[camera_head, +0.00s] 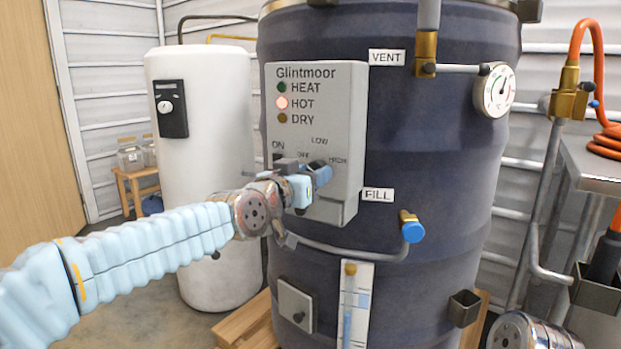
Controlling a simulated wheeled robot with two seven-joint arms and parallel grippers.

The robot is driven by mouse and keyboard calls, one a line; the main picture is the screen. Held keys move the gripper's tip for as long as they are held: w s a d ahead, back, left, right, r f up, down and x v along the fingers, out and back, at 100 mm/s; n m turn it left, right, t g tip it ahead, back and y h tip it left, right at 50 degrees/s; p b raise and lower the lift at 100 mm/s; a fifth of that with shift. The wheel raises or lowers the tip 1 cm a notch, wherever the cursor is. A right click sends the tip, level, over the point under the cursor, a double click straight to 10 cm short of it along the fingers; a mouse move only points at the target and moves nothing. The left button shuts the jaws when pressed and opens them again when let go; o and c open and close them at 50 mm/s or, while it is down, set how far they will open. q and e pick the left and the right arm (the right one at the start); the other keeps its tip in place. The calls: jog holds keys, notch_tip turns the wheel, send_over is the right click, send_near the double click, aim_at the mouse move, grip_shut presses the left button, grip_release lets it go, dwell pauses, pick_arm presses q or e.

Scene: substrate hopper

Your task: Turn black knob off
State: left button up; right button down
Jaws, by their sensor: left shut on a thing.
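A grey control box (350,110) labelled Glintmoor is fixed to the front of a large dark blue drum (440,150). Its lower part carries the marks ON, OFF, LOW and HIGH. My left gripper (318,173) reaches the box from the left and is shut on the black knob (317,163) below these marks. The fingers and wrist hide most of the knob, so I cannot tell its exact pointing. The HOT lamp (282,102) glows pale red; the HEAT lamp is dark green and the DRY lamp brown.
A pipe (350,252) and a blue-capped valve (412,230) sit below the box. A white tank (205,110) stands behind on the left. A metal table (600,165) with an orange hose (605,140) is at the right. Floor at lower left is open.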

pick_arm(q)
jog(key=shift+f, duration=0.1)
dwell(0.4)
jog(key=o, duration=1.1)
jog(key=shift+c, duration=0.2)
jog(key=b+v, duration=0.1)
jog(key=v, duration=1.2)
jog(key=shift+s+a, duration=0.2)
jog(key=shift+s, duration=0.1)
